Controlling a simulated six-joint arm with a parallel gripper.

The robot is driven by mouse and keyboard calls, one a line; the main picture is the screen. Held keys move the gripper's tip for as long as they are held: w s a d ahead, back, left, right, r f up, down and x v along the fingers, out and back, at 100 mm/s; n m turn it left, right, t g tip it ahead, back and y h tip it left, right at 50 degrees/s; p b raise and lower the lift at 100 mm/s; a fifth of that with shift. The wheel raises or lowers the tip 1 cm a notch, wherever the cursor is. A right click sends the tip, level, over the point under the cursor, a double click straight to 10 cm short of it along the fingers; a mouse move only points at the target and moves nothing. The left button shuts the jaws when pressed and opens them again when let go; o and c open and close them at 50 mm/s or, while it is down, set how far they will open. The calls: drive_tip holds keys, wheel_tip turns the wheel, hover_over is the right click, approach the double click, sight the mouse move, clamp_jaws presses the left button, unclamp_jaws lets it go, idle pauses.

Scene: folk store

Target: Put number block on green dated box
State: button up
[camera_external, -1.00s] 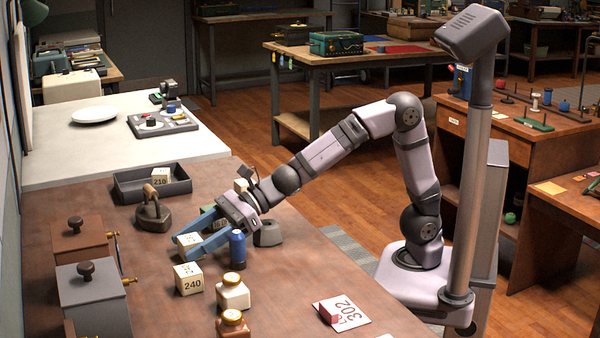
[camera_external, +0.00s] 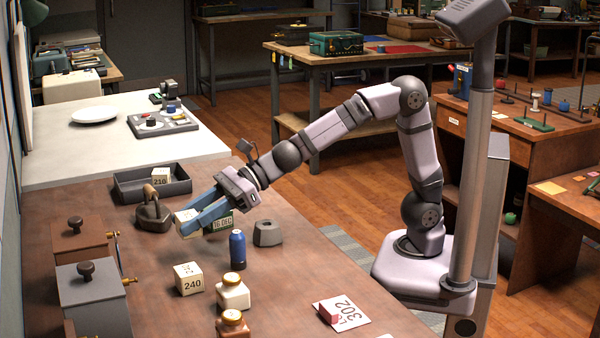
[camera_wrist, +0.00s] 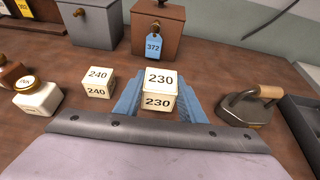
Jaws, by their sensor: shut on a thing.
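My gripper (camera_external: 205,217) has blue fingers and is shut on a cream number block (camera_external: 187,224), which is partly hidden by a finger. In the wrist view the block (camera_wrist: 160,78) reads 230 and sits between both blue fingers (camera_wrist: 160,100). It appears lifted off the brown table. The green dated box (camera_external: 223,223), marked "16 DEC", stands on the table just right of the held block in the external view, partly covered by my near finger. I cannot make it out in the wrist view.
Another block, 240 (camera_external: 188,280), stands nearer the camera. A flat iron (camera_external: 153,212) is close to the left, before a dark tray (camera_external: 133,188) holding block 210.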

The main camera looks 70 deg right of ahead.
sight(190, 214)
drive_tip(key=shift+r+p, duration=1.2)
drive_tip(key=shift+r, duration=1.05)
